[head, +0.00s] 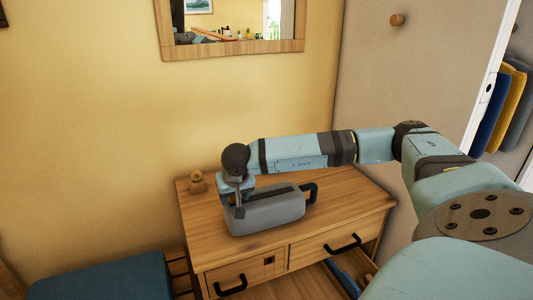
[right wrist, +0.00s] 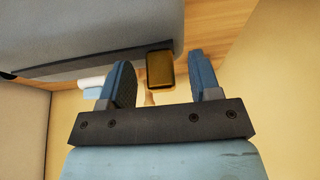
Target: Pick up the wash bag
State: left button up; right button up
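The wash bag (head: 268,212) is a grey, rounded bag with a dark strip along its top and a black loop handle at its right end. It lies on the wooden dresser (head: 335,215). My right gripper (head: 238,200) is at the bag's left end, pointing down. In the right wrist view, the grey bag (right wrist: 90,30) fills the upper left. My right gripper (right wrist: 163,77) is open there, its blue fingers apart on either side of a brown, dark-edged tab at the bag's end. I cannot tell whether either finger touches it. My left gripper is out of view.
A small wooden ornament (head: 197,182) stands at the dresser's back left corner, close to my right gripper. A mirror (head: 232,47) hangs on the wall above. A lower drawer (head: 345,275) is open at the front right. A blue seat (head: 105,278) is at the lower left.

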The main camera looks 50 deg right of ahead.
grip_shut()
jog(key=shift+r, duration=0.15)
